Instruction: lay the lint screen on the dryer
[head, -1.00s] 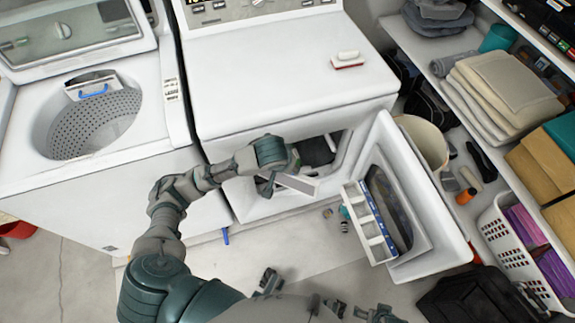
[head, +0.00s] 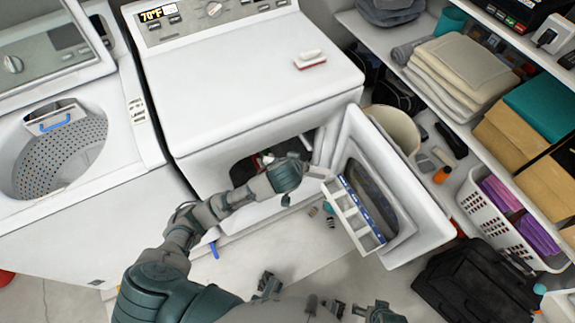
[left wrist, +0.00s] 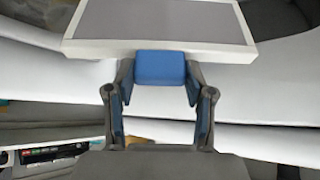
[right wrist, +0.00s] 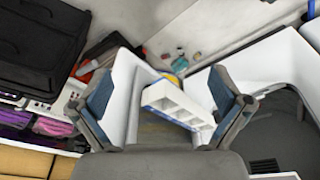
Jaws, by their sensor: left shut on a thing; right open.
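My left gripper (head: 308,172) is in front of the dryer's open doorway, beside the open door (head: 415,195), and below the level of the white dryer top (head: 235,95). In the left wrist view the left gripper (left wrist: 160,88) is shut on the blue handle of the lint screen (left wrist: 165,20), a grey panel in a white frame. In the head view the screen is mostly hidden or edge-on. My right gripper (right wrist: 165,100) is open and empty in the right wrist view, with the open door and its white sectioned rack beyond it.
A red and white brush (head: 310,60) lies on the dryer top near its right side; the rest of the top is clear. A washer (head: 80,200) stands at left. Shelves with folded towels (head: 465,65) and a white basket (head: 490,225) are at right. A black case (head: 475,285) is on the floor.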

